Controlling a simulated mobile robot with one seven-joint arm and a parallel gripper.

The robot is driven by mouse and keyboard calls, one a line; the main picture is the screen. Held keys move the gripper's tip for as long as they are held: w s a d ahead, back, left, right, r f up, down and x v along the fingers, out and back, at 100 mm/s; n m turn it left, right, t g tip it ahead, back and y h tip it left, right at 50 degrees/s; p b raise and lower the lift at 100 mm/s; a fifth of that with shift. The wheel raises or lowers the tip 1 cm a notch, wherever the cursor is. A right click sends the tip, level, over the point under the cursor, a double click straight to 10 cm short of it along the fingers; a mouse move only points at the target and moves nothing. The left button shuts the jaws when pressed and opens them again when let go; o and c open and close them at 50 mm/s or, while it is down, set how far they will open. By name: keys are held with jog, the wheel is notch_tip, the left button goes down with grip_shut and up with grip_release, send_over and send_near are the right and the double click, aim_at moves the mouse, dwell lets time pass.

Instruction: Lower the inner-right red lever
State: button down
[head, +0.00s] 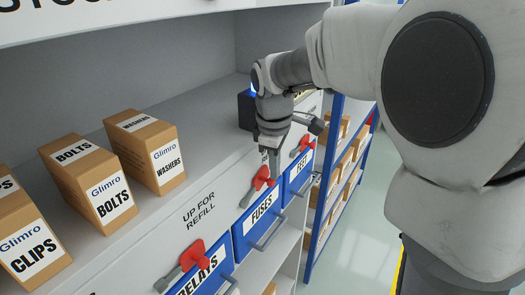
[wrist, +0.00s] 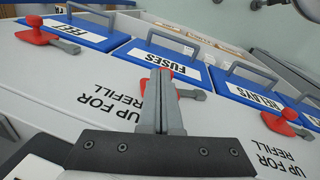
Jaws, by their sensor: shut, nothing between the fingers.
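Red levers with grey handles sit on the sloped white front, one above each blue bin. The FUSES lever (head: 258,184), between the other two in the head view, appears to be the inner-right one; its handle slants down-left. In the wrist view its grey handle (wrist: 190,94) sticks out right of my fingers, which partly hide its red part. My gripper (head: 273,176) is shut and empty, pointing down close beside this lever. In the wrist view the gripper's fingertips (wrist: 160,76) overlap the lever; I cannot tell whether they touch.
Cardboard boxes such as BOLTS (head: 88,180) stand on the shelf. A dark box (head: 246,110) sits behind my gripper.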

jog(key=shift+f, duration=0.2)
jog(key=shift+s+a+f+b, duration=0.2)
jog(key=shift+s+a+b, duration=0.1)
jog(key=shift+s+a, duration=0.15)
jog(key=shift+r, duration=0.1)
dwell(0.3)
jog(key=w+d+r+p, duration=0.2)
jog(key=w+d+r, duration=0.4)
jog(key=r, duration=0.2)
jog(key=shift+d, duration=0.15)
jog(key=shift+s, duration=0.15)
dwell(0.4)
